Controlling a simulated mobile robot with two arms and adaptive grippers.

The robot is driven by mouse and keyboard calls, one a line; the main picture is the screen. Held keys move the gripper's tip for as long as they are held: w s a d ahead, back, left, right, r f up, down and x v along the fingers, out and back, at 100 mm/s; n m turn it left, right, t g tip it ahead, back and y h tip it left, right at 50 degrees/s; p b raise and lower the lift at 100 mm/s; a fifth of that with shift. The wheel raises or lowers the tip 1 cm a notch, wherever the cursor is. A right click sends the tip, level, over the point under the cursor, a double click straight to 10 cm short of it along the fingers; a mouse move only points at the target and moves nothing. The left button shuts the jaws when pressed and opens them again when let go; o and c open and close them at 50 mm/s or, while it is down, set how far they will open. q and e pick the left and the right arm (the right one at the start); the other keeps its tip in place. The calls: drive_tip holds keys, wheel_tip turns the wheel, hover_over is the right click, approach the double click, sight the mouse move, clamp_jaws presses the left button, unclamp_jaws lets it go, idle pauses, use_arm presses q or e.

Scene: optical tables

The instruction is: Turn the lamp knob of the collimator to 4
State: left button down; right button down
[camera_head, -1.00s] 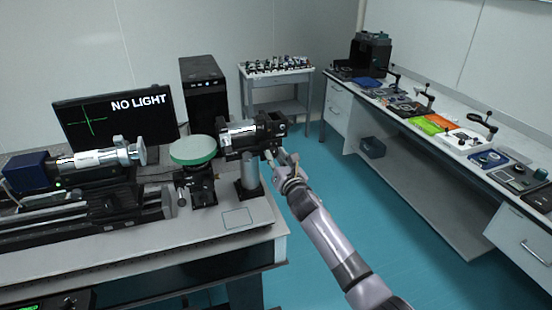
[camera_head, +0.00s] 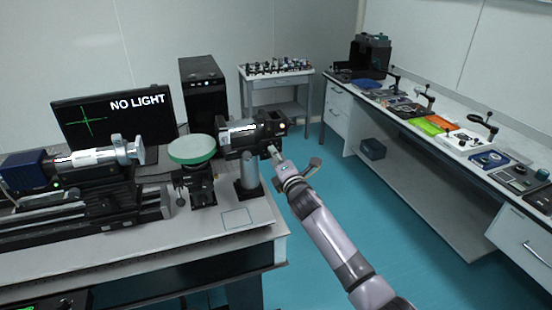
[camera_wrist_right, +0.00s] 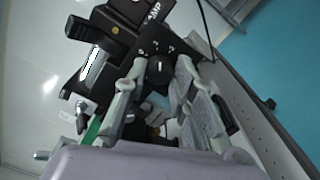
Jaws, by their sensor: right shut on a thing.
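The collimator (camera_head: 240,137) is a black unit with a silver-and-white barrel on a grey post at the bench's right end. Its lamp housing (camera_head: 270,125) has a small yellow spot on its end; it also shows in the right wrist view (camera_wrist_right: 138,40), where part of the word LAMP is readable. The lamp knob (camera_wrist_right: 158,70) is a small black knob with a white mark. My right gripper (camera_head: 272,150) reaches it from the front right, and its fingertips (camera_wrist_right: 160,68) are shut on the knob's sides. The scale numbers are too small to read. My left gripper is out of view.
A monitor (camera_head: 115,118) reads NO LIGHT beside a green cross. A green-rimmed disc (camera_head: 192,150) stands left of the collimator. An optical rail (camera_head: 70,220) fills the bench's left. A side bench (camera_head: 400,103) runs along the right; blue floor lies between.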

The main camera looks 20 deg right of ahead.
drive_tip(key=m, duration=2.4)
drive_tip(key=shift+a+f+m+b, duration=0.1)
drive_tip(key=shift+f+m+b, duration=0.1)
drive_tip(key=shift+m+b, duration=0.15)
drive_tip(key=c, duration=1.3)
unclamp_jaws()
drive_tip(key=shift+r, duration=0.1)
